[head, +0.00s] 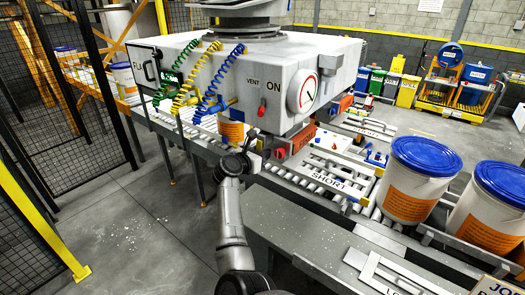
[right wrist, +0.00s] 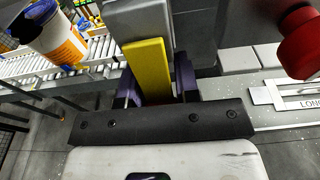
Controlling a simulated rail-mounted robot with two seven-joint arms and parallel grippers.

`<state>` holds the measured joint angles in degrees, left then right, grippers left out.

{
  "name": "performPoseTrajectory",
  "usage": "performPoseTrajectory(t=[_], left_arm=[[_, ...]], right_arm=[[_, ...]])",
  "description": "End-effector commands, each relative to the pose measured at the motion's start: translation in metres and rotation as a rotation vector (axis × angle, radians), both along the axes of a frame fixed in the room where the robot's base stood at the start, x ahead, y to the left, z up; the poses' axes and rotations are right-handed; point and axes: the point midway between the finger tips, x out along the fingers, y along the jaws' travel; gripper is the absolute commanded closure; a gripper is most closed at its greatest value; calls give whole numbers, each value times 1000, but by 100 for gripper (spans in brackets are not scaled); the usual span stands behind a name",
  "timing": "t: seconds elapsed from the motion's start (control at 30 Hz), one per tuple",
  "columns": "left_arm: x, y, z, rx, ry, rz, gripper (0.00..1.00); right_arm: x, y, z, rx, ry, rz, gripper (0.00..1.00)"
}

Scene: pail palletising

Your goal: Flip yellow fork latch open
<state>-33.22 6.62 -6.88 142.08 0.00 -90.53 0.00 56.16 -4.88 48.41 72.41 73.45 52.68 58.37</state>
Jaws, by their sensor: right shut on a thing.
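The yellow fork latch (right wrist: 148,66) shows in the right wrist view as a flat yellow bar lying against a grey block (right wrist: 140,18). My right gripper (right wrist: 155,88) has its two dark fingers on either side of the bar and is shut on it. In the head view my right gripper (head: 254,147) is at the lower front edge of the big white machine housing (head: 270,70). There the latch is hidden or too small to make out. My left gripper is not in view.
A red knob (right wrist: 302,42) is close on the right in the wrist view. Coiled hoses, including a blue one (head: 221,78), hang from the housing. A SHORT plate (head: 327,180) lies on the roller conveyor. Blue-lidded pails (head: 415,185) stand at the right.

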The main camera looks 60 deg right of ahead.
Motion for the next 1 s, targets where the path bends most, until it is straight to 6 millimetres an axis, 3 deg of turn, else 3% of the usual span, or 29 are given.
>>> performPoseTrajectory(t=[0.5, 1.0], left_arm=[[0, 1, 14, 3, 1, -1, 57], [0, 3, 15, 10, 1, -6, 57]], right_arm=[[1, 18, 1, 359, -16, 1, 94], [1, 24, 1, 475, -17, 0, 94]])
